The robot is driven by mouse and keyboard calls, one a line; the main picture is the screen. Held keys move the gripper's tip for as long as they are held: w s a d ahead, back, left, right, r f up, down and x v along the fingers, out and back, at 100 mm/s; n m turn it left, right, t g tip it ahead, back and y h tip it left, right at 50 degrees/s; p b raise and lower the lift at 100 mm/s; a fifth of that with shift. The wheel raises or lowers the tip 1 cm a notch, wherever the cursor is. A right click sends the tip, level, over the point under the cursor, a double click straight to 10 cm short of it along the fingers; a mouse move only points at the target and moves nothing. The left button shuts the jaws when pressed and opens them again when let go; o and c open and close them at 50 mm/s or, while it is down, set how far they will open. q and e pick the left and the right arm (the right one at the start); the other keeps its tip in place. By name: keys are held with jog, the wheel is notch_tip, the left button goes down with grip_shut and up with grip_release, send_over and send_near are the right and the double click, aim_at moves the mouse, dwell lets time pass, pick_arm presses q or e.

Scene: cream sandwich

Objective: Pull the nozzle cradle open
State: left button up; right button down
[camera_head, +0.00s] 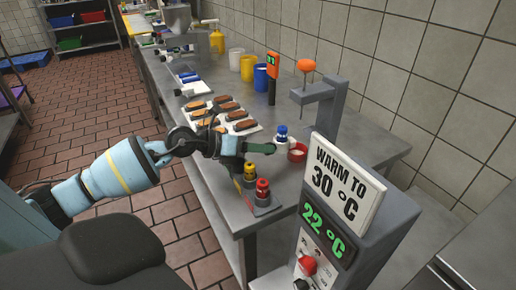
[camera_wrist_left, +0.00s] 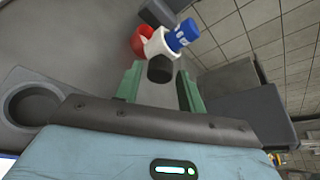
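My left gripper (camera_head: 232,148) has green fingers and is over the counter, close to a white piece with a blue cap (camera_head: 282,133) and a red round cup (camera_head: 297,152). In the left wrist view the fingers (camera_wrist_left: 160,88) are apart. A dark round knob (camera_wrist_left: 160,69) on the white piece (camera_wrist_left: 160,44) lies between and just beyond the fingertips, with gaps on both sides. The blue cap (camera_wrist_left: 183,36) and the red cup (camera_wrist_left: 138,42) show behind it. I cannot tell for certain which part is the nozzle cradle. My right gripper is not in view.
A rack with yellow- and red-capped bottles (camera_head: 262,188) stands at the near counter edge. A grey post with an arm (camera_head: 330,100) rises behind. A tray of brown sandwiches (camera_head: 218,110) lies left of it. A warmer with a sign (camera_head: 345,180) stands front right.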

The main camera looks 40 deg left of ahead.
pick_arm(q)
jog(key=shift+o, duration=0.9)
jog(key=shift+s+a, duration=0.1)
jog(key=v, duration=0.4)
jog(key=shift+f, duration=0.1)
jog(key=shift+v, duration=1.85)
